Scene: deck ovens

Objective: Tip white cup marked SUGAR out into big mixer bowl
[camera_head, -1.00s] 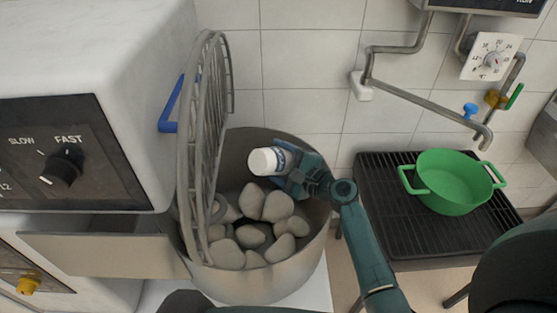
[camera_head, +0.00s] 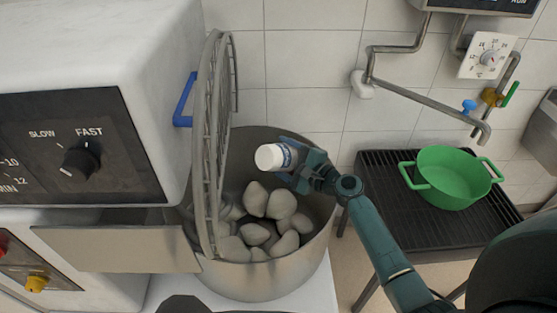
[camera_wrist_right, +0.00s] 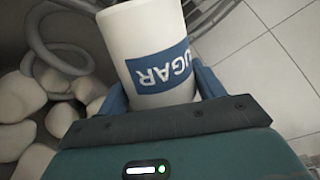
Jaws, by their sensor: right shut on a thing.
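The white cup marked SUGAR (camera_head: 270,157) is held over the big mixer bowl (camera_head: 260,282), near its back right. The cup lies tilted on its side, one end towards the left. In the right wrist view the white cup (camera_wrist_right: 142,38) shows its blue SUGAR label, with a blue finger on each side. My right gripper (camera_head: 287,158) is shut on the cup. The bowl holds several pale grey lumps (camera_head: 268,205) and part of a coiled metal tool (camera_wrist_right: 55,55). My left gripper is not in view. The cup's inside is hidden.
A raised wire guard (camera_head: 212,150) with a blue handle (camera_head: 184,100) stands at the bowl's left. The mixer body (camera_head: 95,45) fills the left. A green pot (camera_head: 452,180) sits on a black rack (camera_head: 385,215) at right, below a metal pipe (camera_head: 430,100).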

